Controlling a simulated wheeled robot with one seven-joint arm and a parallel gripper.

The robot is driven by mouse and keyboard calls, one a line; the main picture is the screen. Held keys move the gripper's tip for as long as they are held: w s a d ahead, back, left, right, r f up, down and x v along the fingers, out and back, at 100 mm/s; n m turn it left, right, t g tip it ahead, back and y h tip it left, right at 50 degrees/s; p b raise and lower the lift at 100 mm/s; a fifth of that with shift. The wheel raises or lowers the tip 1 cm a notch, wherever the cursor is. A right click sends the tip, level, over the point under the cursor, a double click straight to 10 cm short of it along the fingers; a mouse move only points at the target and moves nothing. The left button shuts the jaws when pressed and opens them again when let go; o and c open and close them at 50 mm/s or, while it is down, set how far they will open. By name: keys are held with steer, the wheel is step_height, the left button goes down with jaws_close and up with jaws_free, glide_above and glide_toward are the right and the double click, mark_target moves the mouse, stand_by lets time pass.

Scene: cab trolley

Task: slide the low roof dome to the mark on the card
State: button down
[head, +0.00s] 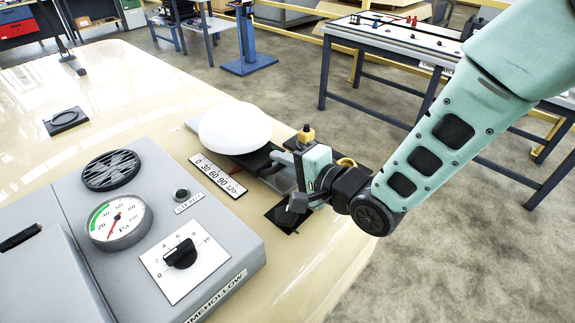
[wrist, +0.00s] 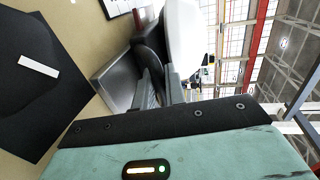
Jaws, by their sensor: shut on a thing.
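The low roof dome (head: 235,126) is white and rounded, with a dark base, and sits on a grey rail at the far end of the pale panel. My gripper (head: 283,158) reaches in from the right and is shut on the dark part at the dome's near right side. In the wrist view the dome (wrist: 186,40) stands beyond my fingers (wrist: 160,88), which close on its dark edge. The white card (head: 215,174) lies in front of the dome with numbers from 0 to 120. A thin red line shows near its upper right side; its exact reading is too small to tell.
A grey console with a gauge (head: 119,221), a round vent (head: 111,170) and a black knob (head: 180,253) stands close at the left. A black plate (head: 282,217) lies below my gripper at the panel's right edge. A blue table (head: 395,43) stands beyond open floor.

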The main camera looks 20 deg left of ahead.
steer(key=c, duration=1.5)
jaws_free()
steer(key=shift+c, duration=0.2)
steer(key=shift+d, duration=0.15)
steer(key=p+v, duration=0.1)
steer(key=v, duration=0.9)
steer(key=p+v, duration=0.1)
steer(key=v, duration=0.4)
steer(key=shift+r+p, duration=0.3)
steer(key=p+v, duration=0.2)
steer(key=p, duration=0.5)
steer(key=shift+s+f, duration=0.1)
steer(key=shift+f+p, duration=0.1)
steer(key=shift+p, duration=0.2)
